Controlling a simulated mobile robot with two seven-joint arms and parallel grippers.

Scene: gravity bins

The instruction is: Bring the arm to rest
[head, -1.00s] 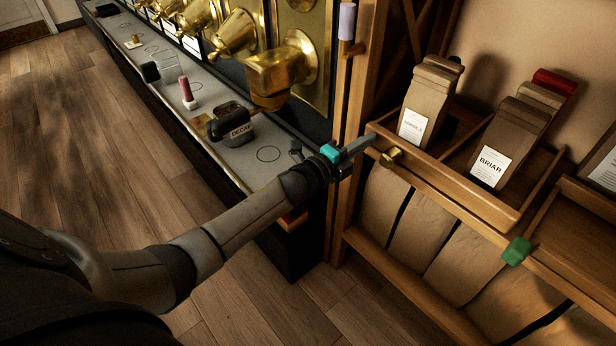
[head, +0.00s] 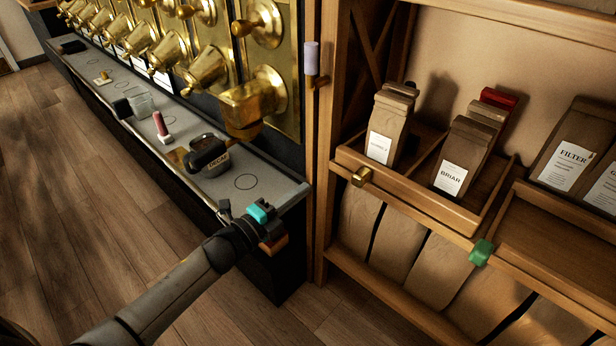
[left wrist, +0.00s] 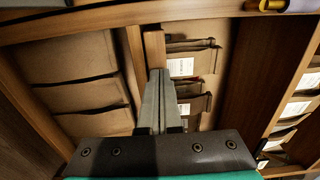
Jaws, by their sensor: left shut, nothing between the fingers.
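My left gripper (head: 272,232) is low in front of the counter's near end, left of the wooden shelf post. Its fingers are foreshortened in the head view. In the left wrist view the two grey fingers (left wrist: 157,100) lie together, shut and empty, pointing toward the shelf with paper bags. The gripper appears apart from the shelf and holds nothing. My right gripper is not in view.
A wooden shelf (head: 420,195) holds paper bags, including one marked BRIAR (head: 462,160). A green clip (head: 481,252) and a brass knob (head: 361,177) are on its front edge. Wooden floor (head: 90,220) is open at left.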

